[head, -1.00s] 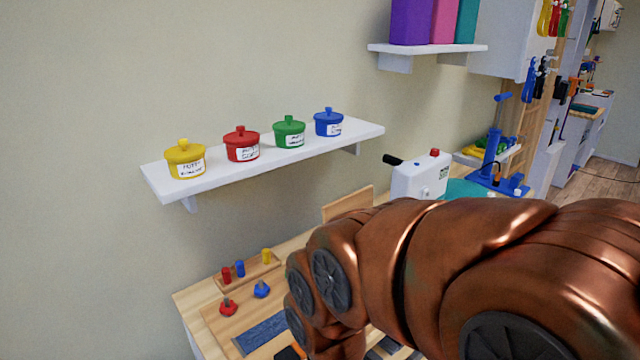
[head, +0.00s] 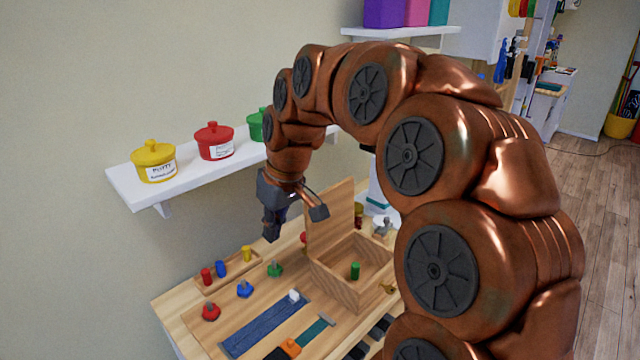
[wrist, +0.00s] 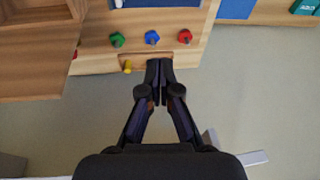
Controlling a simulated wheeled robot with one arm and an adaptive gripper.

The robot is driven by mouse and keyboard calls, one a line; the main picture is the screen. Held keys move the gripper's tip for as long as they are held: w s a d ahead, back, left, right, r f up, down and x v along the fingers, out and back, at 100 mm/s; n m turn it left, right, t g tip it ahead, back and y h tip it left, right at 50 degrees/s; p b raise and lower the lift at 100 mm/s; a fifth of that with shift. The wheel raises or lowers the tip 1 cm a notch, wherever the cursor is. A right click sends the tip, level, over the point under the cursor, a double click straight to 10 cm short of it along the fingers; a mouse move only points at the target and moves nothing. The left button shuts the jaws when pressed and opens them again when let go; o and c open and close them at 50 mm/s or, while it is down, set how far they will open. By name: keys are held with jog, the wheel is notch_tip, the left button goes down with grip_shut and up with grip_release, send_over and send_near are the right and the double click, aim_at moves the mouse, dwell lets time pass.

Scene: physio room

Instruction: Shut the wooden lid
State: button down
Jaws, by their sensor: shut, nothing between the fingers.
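The wooden lid (head: 328,216) stands upright, open, along the back edge of the wooden box (head: 330,283) in the head view. A green peg (head: 355,271) is inside the open box. My gripper (head: 272,232) is in the air just left of the lid, pointing down, apart from it. In the wrist view my gripper (wrist: 159,76) has its fingers together with nothing between them. There the lid (wrist: 35,72) shows as a broad panel at the left, with part of the box (wrist: 35,14) above it.
Red (head: 211,312), blue (head: 245,289) and green (head: 275,270) knobs stand on the wooden board left of the box. A peg strip (head: 228,274) lies behind them. A wall shelf (head: 135,192) with putty pots is behind my arm.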

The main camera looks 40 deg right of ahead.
jog(key=w+d+r+t, duration=0.25)
jog(key=w+d, duration=0.55)
jog(key=d, duration=0.4)
jog(key=r+h, duration=0.1)
send_over(333, 186)
jog(key=shift+w+a+r+m+t+p, duration=0.1)
jog(key=shift+r+m+t+p, duration=0.15)
jog(key=shift+m+p, duration=0.2)
jog(key=shift+f, duration=0.1)
jog(key=shift+w+f, duration=0.1)
jog(key=shift+f, duration=0.1)
jog(key=p+x, duration=0.3)
jog(key=x, duration=0.6)
jog(key=shift+d+f, duration=0.15)
jog(key=shift+d, duration=0.05)
